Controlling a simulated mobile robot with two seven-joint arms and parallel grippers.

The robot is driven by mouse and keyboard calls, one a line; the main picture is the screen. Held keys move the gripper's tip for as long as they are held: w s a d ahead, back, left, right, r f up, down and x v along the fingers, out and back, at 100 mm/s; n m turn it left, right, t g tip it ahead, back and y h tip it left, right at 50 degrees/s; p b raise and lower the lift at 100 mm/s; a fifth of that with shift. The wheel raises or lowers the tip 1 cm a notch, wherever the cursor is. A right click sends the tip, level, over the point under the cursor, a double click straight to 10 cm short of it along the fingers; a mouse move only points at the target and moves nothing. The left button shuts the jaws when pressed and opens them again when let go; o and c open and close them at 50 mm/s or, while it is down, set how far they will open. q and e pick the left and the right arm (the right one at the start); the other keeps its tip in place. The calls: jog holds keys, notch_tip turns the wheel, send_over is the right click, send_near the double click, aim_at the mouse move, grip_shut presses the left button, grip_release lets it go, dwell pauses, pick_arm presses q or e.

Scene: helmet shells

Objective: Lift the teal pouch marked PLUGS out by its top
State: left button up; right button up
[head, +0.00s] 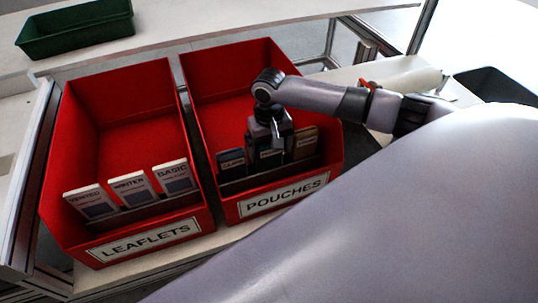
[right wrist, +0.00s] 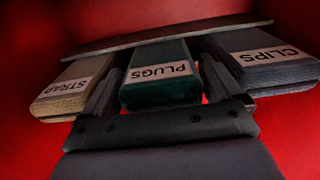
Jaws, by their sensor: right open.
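The teal pouch marked PLUGS (right wrist: 160,75) stands in the middle of three pouches in the right wrist view. In the head view it is mostly hidden behind my right gripper (head: 271,150), which points down into the red POUCHES bin (head: 228,97). My right gripper (right wrist: 160,88) is open, with one finger on each side of the teal pouch. I cannot tell whether the fingers touch it. The STRAP pouch (right wrist: 72,88) and the grey CLIPS pouch (right wrist: 262,62) stand on either side, close to the fingers. My left gripper is not in view.
A red LEAFLETS bin (head: 125,100) with three upright leaflets stands left of the POUCHES bin. A dark divider (head: 262,178) runs in front of the pouches. The bin's back part is empty. A green tray (head: 75,28) sits at the back left.

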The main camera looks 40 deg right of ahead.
jog(key=shift+f, duration=0.5)
jog(key=c, duration=0.8)
jog(key=shift+o, duration=0.2)
jog(key=shift+r, duration=0.15)
